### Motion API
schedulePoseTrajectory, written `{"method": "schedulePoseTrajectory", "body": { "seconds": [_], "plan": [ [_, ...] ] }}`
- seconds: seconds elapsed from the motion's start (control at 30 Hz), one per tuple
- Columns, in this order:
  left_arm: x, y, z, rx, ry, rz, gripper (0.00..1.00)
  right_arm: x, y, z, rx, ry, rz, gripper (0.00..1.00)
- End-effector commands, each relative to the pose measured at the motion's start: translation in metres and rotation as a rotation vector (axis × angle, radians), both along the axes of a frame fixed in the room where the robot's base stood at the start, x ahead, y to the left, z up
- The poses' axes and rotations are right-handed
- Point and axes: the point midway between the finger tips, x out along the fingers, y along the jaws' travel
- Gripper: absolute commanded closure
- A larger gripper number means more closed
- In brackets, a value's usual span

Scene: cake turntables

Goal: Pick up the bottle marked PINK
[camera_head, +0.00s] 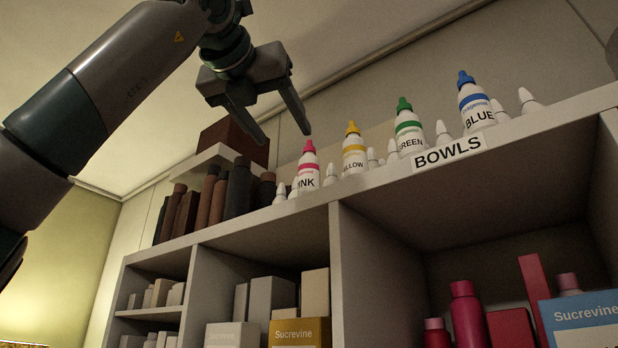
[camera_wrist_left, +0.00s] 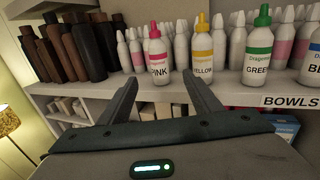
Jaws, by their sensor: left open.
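The bottle marked PINK (camera_head: 308,170) is white with a pink cap and band, standing upright on the top shelf. It also shows in the left wrist view (camera_wrist_left: 158,62), just beyond the space between my fingers. My left gripper (camera_head: 286,138) is open and empty, up and to the left of the PINK bottle in the head view and apart from it. In the left wrist view its two fingers (camera_wrist_left: 161,88) are spread. The lower front of the PINK bottle is partly hidden by the shelf edge in the head view. My right gripper is not in view.
The YELLOW (camera_head: 354,152), GREEN (camera_head: 408,130) and BLUE (camera_head: 474,104) bottles stand to the right. Small white bottles (camera_wrist_left: 137,50) stand close behind. Dark brown bottles (camera_head: 238,188) fill the left. A BOWLS label (camera_head: 449,152) is on the shelf edge.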

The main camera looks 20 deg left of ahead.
Motion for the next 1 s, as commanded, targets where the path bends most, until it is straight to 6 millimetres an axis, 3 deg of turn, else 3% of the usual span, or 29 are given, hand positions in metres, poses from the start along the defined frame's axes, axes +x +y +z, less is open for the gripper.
{"method": "schedulePoseTrajectory", "body": {
  "seconds": [0.27,0.7,1.0],
  "plan": [
    [0.03,0.0,0.003,0.001,0.004,0.001,0.42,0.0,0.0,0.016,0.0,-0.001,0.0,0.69],
    [0.106,-0.002,0.003,0.0,0.003,0.0,0.42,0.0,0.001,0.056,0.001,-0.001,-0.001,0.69],
    [0.121,-0.003,0.0,0.0,0.0,0.001,0.42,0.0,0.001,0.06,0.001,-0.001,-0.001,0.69]
  ]
}}
